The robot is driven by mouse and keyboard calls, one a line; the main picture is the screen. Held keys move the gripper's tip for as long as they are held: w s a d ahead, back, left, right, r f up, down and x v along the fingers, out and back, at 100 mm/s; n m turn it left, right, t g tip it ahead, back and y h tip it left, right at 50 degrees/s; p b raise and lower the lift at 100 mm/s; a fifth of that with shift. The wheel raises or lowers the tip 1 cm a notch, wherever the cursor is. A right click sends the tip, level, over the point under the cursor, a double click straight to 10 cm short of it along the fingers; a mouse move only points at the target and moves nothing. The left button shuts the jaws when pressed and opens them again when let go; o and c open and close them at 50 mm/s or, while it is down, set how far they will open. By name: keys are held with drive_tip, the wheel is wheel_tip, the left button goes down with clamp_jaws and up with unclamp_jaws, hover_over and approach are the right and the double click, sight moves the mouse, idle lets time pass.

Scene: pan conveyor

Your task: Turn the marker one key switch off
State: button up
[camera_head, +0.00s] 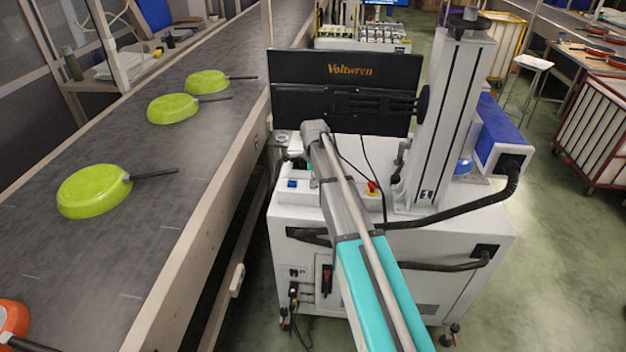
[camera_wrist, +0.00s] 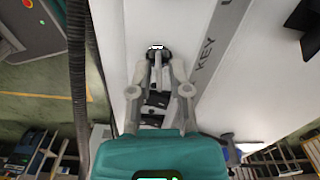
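The key switch (camera_wrist: 157,49) is a small dark round fitting on a white panel, at the upper middle of the wrist view. The word KEY is printed to its right. A light metal piece stands below the dark fitting, between my fingers; I cannot tell its turned position. My gripper (camera_wrist: 158,70) has its two grey fingers to either side of this spot, partly open, with a gap between the tips. Whether they touch the key is not clear. In the head view my arm reaches over the white marker machine (camera_head: 400,240) and hides the switch.
The machine bears a dark Voltwren panel (camera_head: 346,92), a pale column (camera_head: 452,120) and a red emergency button (camera_head: 372,186). A conveyor (camera_head: 130,245) with green pans (camera_head: 94,190) runs along the left. A dark hose (camera_wrist: 77,70) runs left of my gripper.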

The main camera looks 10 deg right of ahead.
clamp_jaws()
drive_tip(key=shift+a, duration=0.1)
drive_tip(key=shift+n, duration=0.5)
drive_tip(key=shift+w+n, duration=0.1)
drive_tip(key=shift+n, duration=1.1)
drive_tip(key=n, duration=0.4)
drive_tip(key=shift+n, duration=0.3)
drive_tip(key=n, duration=0.4)
drive_tip(key=shift+n, duration=1.9)
